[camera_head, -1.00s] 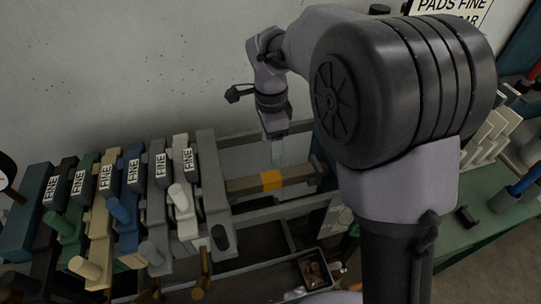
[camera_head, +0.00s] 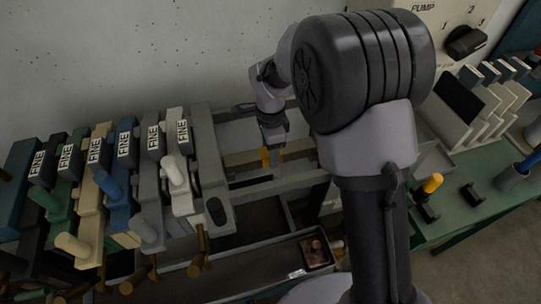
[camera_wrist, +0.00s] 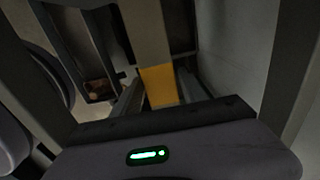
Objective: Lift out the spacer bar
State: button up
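The spacer bar, a brown-grey bar with an orange-yellow band (camera_head: 265,158), lies across the metal frame, right of the row of plates. In the wrist view the bar (camera_wrist: 148,35) runs away from me, with its yellow band (camera_wrist: 158,86) just ahead of my gripper. My gripper (camera_head: 273,155) points down at the band and hides part of it in the head view.
A row of plates marked FINE, with coloured handles (camera_head: 108,183), stands close on the left. The wall (camera_head: 150,50) is right behind the frame. A small dark tray (camera_head: 316,252) sits below. A green bench (camera_head: 490,200) with white racks is at right.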

grip_shut()
